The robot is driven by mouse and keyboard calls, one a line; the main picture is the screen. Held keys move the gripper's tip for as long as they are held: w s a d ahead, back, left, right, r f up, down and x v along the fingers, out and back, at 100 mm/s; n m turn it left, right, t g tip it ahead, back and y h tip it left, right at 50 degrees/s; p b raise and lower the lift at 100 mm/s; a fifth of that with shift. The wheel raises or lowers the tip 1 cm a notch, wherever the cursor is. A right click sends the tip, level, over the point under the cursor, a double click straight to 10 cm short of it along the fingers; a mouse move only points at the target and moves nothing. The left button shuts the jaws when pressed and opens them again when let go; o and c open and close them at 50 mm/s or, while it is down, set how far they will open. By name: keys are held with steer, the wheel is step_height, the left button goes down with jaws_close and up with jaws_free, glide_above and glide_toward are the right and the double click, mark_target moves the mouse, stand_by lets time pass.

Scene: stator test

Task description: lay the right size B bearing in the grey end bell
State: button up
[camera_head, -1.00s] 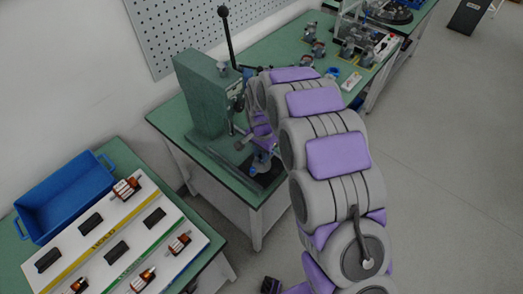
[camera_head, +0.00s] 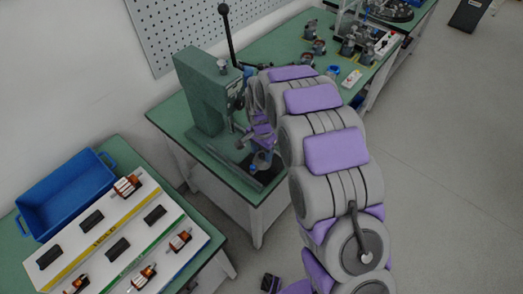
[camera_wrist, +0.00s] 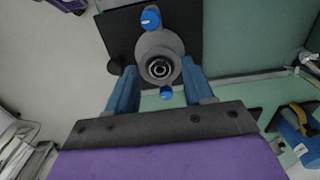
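The grey end bell (camera_wrist: 147,45) sits on a dark square plate (camera_wrist: 186,20) in the wrist view, with blue pieces at two sides. In its centre is a ring with a dark band and a bright middle, which looks like a bearing (camera_wrist: 160,69); its size mark cannot be read. My gripper (camera_wrist: 160,88) is open, its blue fingers apart on either side of the view of the bell, with nothing held between them. In the head view the end bell (camera_head: 262,160) shows at the foot of the green press, and my gripper (camera_head: 262,137) is just above it, partly hidden by my arm.
The green press (camera_head: 205,95) with its upright lever stands left of my gripper. A white board (camera_head: 120,235) with rotors and black blocks, and a blue bin (camera_head: 62,195), are at left. Several small parts stand on the far bench (camera_head: 285,50).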

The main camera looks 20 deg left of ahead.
steer(key=shift+o, duration=0.2)
step_height(320, 180, up, 17)
steer(key=p, duration=0.2)
steer(key=shift+r+p, duration=0.15)
steer(key=shift+p, duration=0.15)
stand_by(0.7)
